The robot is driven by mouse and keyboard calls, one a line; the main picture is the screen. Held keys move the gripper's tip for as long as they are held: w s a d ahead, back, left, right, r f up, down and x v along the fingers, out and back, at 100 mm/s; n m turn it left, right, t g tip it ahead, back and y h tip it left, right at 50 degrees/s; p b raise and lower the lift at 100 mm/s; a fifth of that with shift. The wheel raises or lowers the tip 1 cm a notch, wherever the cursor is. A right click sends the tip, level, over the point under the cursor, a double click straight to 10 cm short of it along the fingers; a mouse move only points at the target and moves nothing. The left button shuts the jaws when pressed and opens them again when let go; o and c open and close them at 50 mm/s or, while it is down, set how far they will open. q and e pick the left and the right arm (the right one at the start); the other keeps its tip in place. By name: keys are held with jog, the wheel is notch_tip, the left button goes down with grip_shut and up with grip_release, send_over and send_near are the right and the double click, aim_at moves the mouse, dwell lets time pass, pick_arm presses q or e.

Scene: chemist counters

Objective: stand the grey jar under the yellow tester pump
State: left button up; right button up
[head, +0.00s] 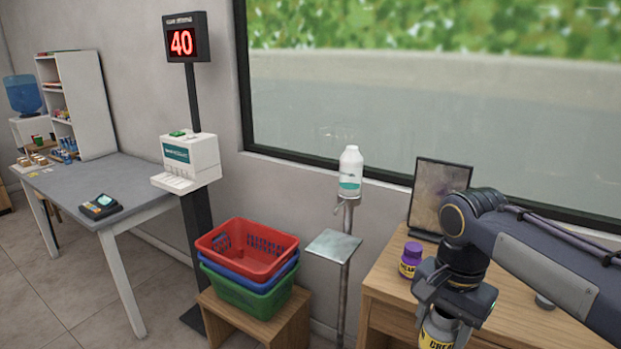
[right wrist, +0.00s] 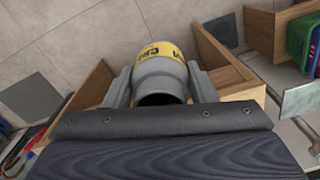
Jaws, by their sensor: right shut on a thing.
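My right gripper (head: 447,308) is shut on a grey jar (head: 438,332) with a yellow label, near the front of the wooden counter. The bottom of the picture cuts the jar off. In the right wrist view the grey jar (right wrist: 160,80) sits between the two fingers, with a dark round opening towards the camera. No yellow tester pump shows in either view. A white pump bottle (head: 350,172) with a teal label stands on a metal pole, above a small square plate (head: 333,245). My left gripper is out of view.
A purple-lidded jar (head: 411,260) stands on the wooden counter (head: 390,290), near a dark framed panel (head: 437,195). Stacked baskets (head: 247,250) stand left of the pole. The square plate is bare.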

jog(key=w+f+n, duration=0.5)
jog(key=w+f, duration=0.1)
jog(key=w, duration=0.4)
jog(key=w+f+n, duration=0.5)
jog(key=w+f, duration=0.1)
jog(key=w, duration=0.3)
jog(key=s+f, duration=1.3)
jog(key=f, duration=0.2)
jog(key=shift+s+a, duration=0.3)
jog(key=shift+a, duration=0.1)
